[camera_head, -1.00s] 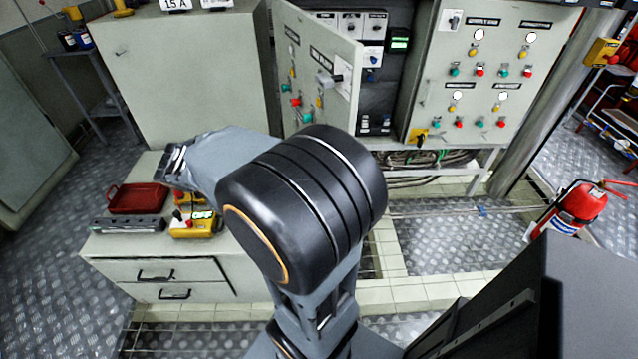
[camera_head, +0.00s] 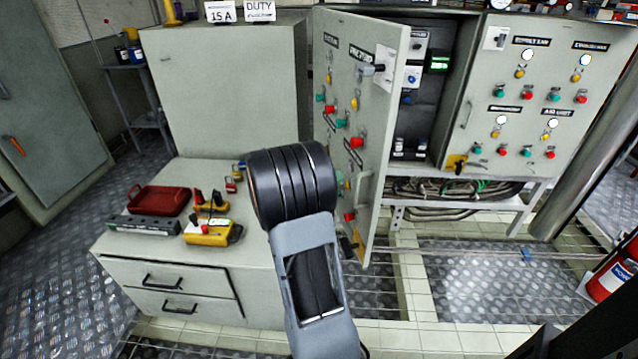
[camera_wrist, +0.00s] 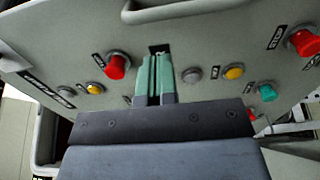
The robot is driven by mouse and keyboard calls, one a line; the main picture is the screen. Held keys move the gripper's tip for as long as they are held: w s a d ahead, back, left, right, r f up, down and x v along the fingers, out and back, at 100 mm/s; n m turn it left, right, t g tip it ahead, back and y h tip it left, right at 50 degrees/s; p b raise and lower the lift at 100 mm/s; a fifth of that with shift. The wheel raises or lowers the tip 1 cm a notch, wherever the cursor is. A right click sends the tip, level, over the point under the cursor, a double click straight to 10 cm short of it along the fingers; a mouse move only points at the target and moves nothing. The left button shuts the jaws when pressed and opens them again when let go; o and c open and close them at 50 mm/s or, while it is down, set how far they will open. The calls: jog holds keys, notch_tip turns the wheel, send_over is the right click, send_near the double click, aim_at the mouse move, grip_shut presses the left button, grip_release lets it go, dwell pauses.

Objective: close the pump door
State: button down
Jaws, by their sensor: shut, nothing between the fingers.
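The pump door (camera_head: 357,110) is a light grey panel with red, green and yellow buttons, standing open at the left of the electrical cabinet's dark interior (camera_head: 432,100). Its outer face is toward my arm. In the wrist view the door face (camera_wrist: 215,40) fills most of the picture, with its grey handle (camera_wrist: 175,10) at the top edge. My gripper (camera_wrist: 155,62) is shut and empty, its green fingers together in front of the door between button rows. I cannot tell whether the fingertips touch it.
The closed right-hand cabinet door (camera_head: 525,95) is beside the opening. A low drawer cabinet (camera_head: 150,240) holds a red tray (camera_head: 158,200) and a yellow meter (camera_head: 210,235). A fire extinguisher (camera_head: 612,275) stands at the right. Cables (camera_head: 450,188) run beneath the cabinet.

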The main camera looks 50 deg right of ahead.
aim_at(357, 174)
jog(key=x, duration=0.6)
jog(key=shift+b, duration=0.3)
jog(key=shift+s+d, duration=0.1)
jog(key=shift+d, duration=0.05)
